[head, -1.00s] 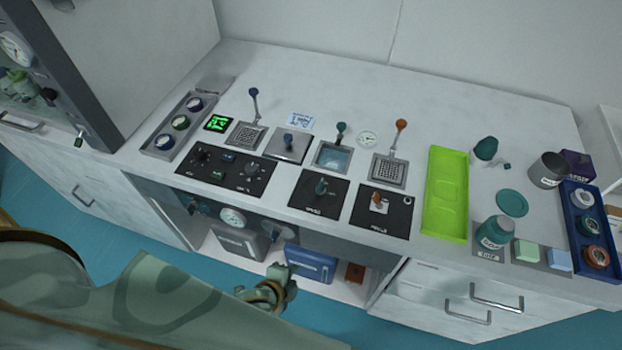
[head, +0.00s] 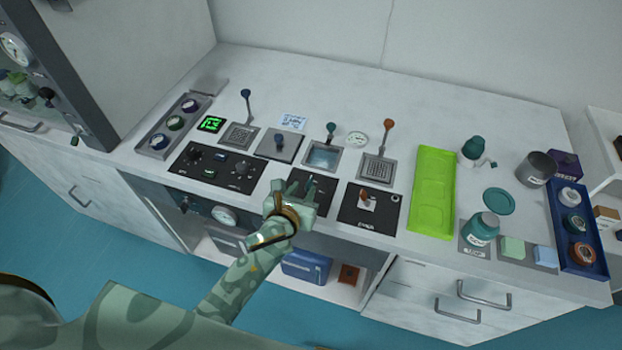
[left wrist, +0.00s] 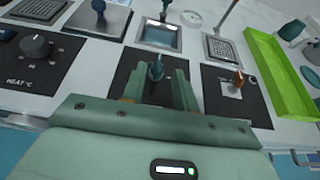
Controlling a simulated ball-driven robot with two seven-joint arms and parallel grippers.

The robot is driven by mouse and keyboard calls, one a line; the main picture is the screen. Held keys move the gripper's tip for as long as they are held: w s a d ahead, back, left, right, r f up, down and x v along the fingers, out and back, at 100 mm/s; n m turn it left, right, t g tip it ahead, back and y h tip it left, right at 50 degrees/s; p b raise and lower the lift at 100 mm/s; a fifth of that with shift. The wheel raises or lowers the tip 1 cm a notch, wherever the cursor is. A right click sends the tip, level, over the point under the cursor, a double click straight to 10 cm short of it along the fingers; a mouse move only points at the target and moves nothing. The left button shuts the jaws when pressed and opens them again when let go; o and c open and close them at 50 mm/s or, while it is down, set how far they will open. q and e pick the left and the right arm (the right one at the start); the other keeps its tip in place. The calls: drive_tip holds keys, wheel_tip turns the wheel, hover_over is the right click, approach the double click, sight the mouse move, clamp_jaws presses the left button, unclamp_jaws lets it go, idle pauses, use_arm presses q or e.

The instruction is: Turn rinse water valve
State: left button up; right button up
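The teal valve knob (left wrist: 156,68) stands on the middle black panel (left wrist: 133,62), in front of the small water basin (left wrist: 160,37). In the left wrist view it lies between the two fingers of my left gripper (left wrist: 157,82), which are apart on either side of it. I cannot tell whether they touch it. In the head view my left gripper (head: 296,190) is over the front of the middle panel (head: 323,184) and largely hides the knob. My right gripper is not in view.
A panel with an orange knob (head: 366,197) is right of the middle one; a black heat panel (head: 225,166) is left. Levered taps, one teal (head: 331,128) and one orange (head: 388,126), rise behind. A green tray (head: 432,190) and a teal bottle (head: 482,229) stand further right.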

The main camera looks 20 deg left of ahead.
sight(311, 178)
use_arm(q)
drive_tip(key=b+x, duration=0.1)
drive_tip(key=x, duration=0.5)
drive_tip(key=shift+w+f+b, duration=0.25)
drive_tip(key=shift+f+b, duration=0.05)
drive_tip(key=shift+b, duration=0.1)
drive_tip(key=shift+w, duration=0.45)
drive_tip(key=shift+c, duration=0.2)
clamp_jaws()
